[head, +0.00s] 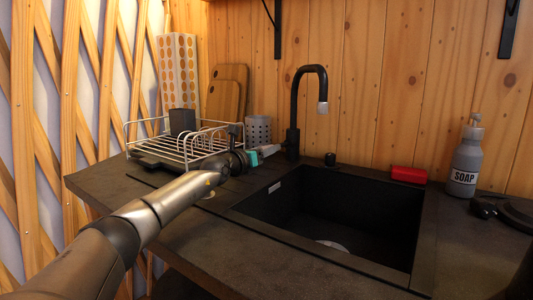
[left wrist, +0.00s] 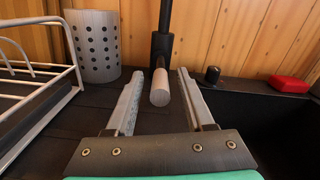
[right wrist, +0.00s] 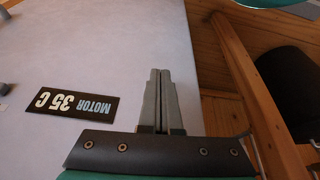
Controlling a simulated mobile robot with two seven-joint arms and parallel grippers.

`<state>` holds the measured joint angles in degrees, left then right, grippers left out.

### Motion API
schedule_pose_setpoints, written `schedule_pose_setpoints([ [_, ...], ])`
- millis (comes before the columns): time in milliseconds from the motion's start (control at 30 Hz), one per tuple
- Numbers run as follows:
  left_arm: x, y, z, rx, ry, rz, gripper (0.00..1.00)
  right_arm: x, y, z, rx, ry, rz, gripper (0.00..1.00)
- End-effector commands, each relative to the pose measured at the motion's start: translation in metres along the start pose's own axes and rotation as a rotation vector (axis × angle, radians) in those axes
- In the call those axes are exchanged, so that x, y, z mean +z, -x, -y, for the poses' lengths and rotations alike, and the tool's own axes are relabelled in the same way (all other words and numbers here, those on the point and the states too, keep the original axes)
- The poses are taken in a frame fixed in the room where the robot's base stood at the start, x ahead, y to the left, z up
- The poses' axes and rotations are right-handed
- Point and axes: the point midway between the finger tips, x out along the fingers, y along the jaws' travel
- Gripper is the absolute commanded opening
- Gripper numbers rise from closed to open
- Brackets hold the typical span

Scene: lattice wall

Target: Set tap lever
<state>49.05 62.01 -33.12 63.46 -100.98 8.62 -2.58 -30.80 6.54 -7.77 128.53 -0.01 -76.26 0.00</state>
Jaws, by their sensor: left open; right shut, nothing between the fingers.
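The black gooseneck tap (head: 293,125) stands behind the sink's left end, and its spout ends in a light grey tip. In the left wrist view, the tap body (left wrist: 162,48) rises behind a light grey cylindrical lever (left wrist: 160,90) that points toward the camera. My left gripper (left wrist: 161,74) is open, with a finger on each side of the lever and gaps visible. In the head view, my left gripper (head: 266,152) reaches the tap's left side, where the lever is hard to make out. My right gripper (right wrist: 159,71) is shut and empty, away from the tap.
A wire dish rack (head: 190,145) and a perforated grey cup (head: 258,131) stand close to the left gripper. The black sink (head: 345,215) is to the right, with a red sponge (head: 409,175) and soap bottle (head: 466,160) behind it.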

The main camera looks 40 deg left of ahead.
Motion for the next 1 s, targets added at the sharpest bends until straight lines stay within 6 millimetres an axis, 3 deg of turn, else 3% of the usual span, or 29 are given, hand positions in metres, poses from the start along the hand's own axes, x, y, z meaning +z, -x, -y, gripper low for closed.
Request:
schedule_pose_setpoints([
  [300, 0.0, -0.0004, 0.0003, 0.0, 0.0, 0.0, 0.53, -0.0009, 0.0018, -0.0003, 0.001, 0.0, -0.003, 0.0],
  [767, -0.0001, -0.0003, 0.0002, 0.0, 0.0, -0.001, 0.01, -0.001, 0.0017, -0.0003, 0.001, -0.001, -0.004, 0.0],
  [1000, -0.0001, -0.0002, 0.0001, 0.0, 0.0, -0.001, 0.0, -0.0009, 0.0016, -0.0003, 0.001, 0.0, -0.004, 0.0],
])
